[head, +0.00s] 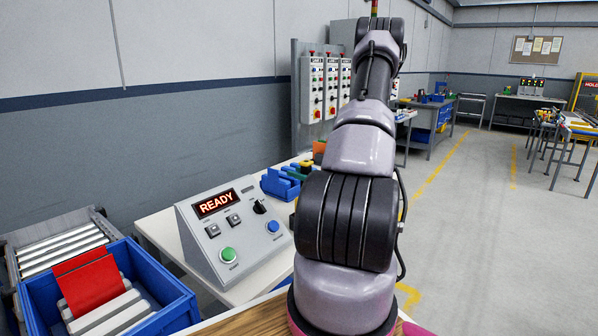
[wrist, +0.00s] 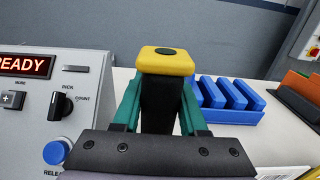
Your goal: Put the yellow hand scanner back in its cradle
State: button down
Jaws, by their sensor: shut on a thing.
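The yellow hand scanner (wrist: 166,62) shows in the wrist view, with a yellow head on top and a black body below. My gripper (wrist: 160,102) is shut on it, with one teal finger on each side of the black body. The scanner looks roughly upright in this view. Its lower part is hidden behind the dark gripper body. I cannot make out the cradle in either view.
A grey control box (head: 234,230) with a READY display stands on the white table (head: 160,232), left of the scanner in the wrist view. A blue rack (wrist: 230,95) and orange bins (wrist: 299,88) are to the right. A blue crate (head: 178,311) is at the lower left.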

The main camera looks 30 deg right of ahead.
aim_at(299, 163)
jog(key=shift+f, duration=2.3)
grip_release()
jog(key=shift+r, duration=4.05)
